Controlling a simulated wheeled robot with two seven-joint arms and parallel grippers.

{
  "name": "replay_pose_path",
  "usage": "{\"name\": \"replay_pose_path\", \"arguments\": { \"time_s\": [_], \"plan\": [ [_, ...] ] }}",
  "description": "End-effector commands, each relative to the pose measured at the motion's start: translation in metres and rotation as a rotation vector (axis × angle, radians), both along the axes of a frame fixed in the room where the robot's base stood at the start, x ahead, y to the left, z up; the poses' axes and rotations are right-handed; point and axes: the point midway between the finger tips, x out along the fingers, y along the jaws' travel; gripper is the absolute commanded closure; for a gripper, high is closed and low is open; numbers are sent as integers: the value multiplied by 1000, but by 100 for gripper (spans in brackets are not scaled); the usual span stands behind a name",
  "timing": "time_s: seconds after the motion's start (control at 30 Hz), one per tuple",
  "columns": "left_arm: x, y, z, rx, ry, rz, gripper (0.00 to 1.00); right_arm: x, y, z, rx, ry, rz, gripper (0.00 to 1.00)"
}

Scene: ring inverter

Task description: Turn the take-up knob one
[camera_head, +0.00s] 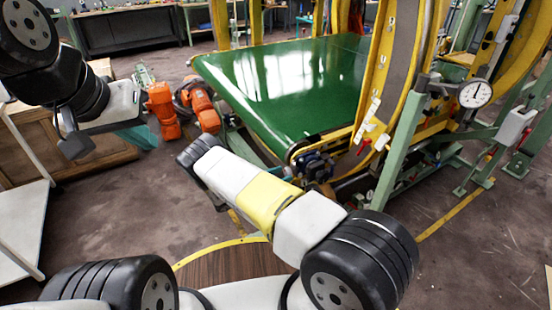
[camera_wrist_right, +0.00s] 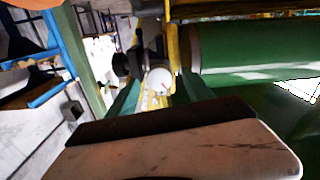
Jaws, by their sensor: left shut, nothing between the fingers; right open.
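The green belt conveyor (camera_head: 285,80) fills the middle of the head view. At its near roller corner sits a dark mechanism (camera_head: 318,165); I cannot clearly single out take-up knob one there. The right wrist view shows a dark round part (camera_wrist_right: 124,66) and a white round face with a red mark (camera_wrist_right: 160,80) by the yellow frame, ahead of the gripper. My right gripper (camera_head: 288,179) is mostly hidden behind my yellow-banded forearm, close to the roller corner. It is open. My left gripper (camera_head: 140,136) is shut and empty at upper left, far from the conveyor.
A tall yellow ring frame (camera_head: 390,75) and green supports (camera_head: 398,150) stand right of the belt. A dial gauge (camera_head: 474,94) is mounted there. Orange machines (camera_head: 163,110) stand left of the belt. A wooden cabinet (camera_head: 95,160) is behind my left gripper. Open floor lies between.

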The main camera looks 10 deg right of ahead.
Motion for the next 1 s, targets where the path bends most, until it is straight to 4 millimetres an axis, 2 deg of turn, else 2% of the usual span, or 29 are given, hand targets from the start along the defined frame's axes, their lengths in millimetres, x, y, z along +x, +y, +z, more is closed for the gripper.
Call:
{"name": "replay_pose_path", "arguments": {
  "time_s": [0.2,0.47,0.77,1.0],
  "plan": [
    [0,0,0,0,0,0,100,6,-17,0,1,0,-1,40],
    [0,0,0,0,0,0,100,7,-18,0,1,0,0,40],
    [0,0,0,0,0,0,100,7,-18,0,1,0,0,99],
    [0,0,0,0,0,0,100,6,-17,0,-5,15,0,100]
  ]
}}
